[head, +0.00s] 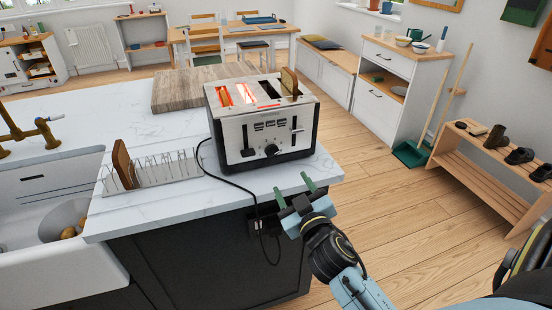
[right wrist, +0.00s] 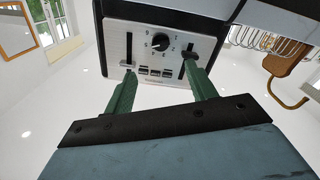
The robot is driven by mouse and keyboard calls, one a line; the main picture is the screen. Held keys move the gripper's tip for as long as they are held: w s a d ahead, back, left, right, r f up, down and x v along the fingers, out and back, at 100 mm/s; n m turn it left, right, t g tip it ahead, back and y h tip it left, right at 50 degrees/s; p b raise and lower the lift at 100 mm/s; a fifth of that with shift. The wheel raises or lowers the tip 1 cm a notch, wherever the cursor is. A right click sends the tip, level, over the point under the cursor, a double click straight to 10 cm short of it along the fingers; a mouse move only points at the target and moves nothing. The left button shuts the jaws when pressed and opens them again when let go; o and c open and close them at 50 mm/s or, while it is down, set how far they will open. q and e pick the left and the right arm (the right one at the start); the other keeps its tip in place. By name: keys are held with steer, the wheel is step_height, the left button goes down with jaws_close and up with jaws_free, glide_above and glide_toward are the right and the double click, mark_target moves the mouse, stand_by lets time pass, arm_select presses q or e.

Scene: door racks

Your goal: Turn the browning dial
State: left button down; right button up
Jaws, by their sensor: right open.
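The steel and black toaster (head: 262,125) stands near the front right edge of the marble island. Its black browning dial (head: 271,150) is low on the front face, between two lever slots. In the right wrist view the dial (right wrist: 160,42) has numbers around it and appears upside down, with small buttons beside it. My right gripper (head: 294,189) is open and empty in front of the toaster, below the dial, just off the counter edge. Its green fingers (right wrist: 160,72) are apart and do not appear to touch the dial. My left gripper is out of view.
Two slots glow orange; a bread slice (head: 290,82) stands in the right slot. A wire rack (head: 160,172) holds one slice (head: 123,163) on the left. A wooden board (head: 190,88) lies behind. A black cord (head: 225,181) hangs over the edge to a socket.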

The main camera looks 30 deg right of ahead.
mark_target(272, 152)
steer(key=x, duration=1.2)
steer(key=shift+w, duration=0.25)
steer(key=c, duration=1)
